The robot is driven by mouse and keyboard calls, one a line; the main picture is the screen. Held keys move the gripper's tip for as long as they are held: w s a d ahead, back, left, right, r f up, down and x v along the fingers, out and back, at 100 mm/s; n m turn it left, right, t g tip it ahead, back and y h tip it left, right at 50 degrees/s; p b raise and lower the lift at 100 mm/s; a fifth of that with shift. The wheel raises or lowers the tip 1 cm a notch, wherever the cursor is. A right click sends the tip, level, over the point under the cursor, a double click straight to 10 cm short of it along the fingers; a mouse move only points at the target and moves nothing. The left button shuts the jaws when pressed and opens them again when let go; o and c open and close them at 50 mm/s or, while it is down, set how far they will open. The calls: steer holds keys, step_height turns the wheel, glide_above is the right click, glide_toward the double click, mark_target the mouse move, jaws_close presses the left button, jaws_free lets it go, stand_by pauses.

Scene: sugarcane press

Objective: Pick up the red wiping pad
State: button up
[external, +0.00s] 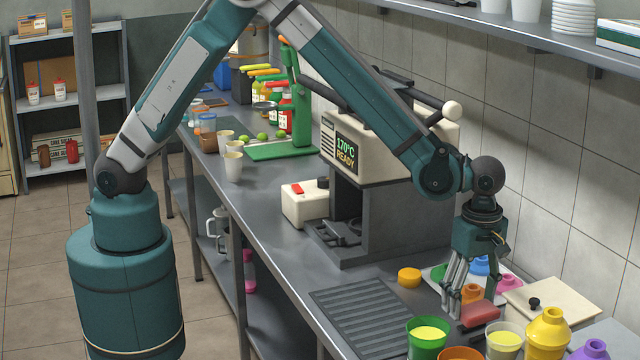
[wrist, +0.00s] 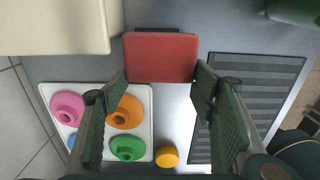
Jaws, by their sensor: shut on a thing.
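The red wiping pad (external: 480,313) is at the front right of the steel counter, just below and beside my gripper's fingertips. In the wrist view the red pad (wrist: 160,57) lies across the top middle, its lower corners between the two green fingertips. My gripper (wrist: 162,80) is shut on the pad, with one finger at each side. In the external view my gripper (external: 464,302) points down, and its fingers partly cover the pad's left end. I cannot tell whether the pad touches the counter.
A white tray (wrist: 47,91) with several coloured pieces lies beside the fingers. A yellow disc (external: 409,277) and a dark ribbed grate (external: 365,322) are near. A cream lidded box (external: 552,302), cups and coloured bottles crowd the right front. The press (external: 385,220) stands behind.

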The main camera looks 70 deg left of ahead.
step_height(320, 180, up, 3)
steer(key=shift+r, duration=0.2)
steer(key=s+a+p, duration=0.1)
steer(key=s+a, duration=1.1)
steer(key=s, duration=0.3)
steer(key=shift+a+r, duration=0.1)
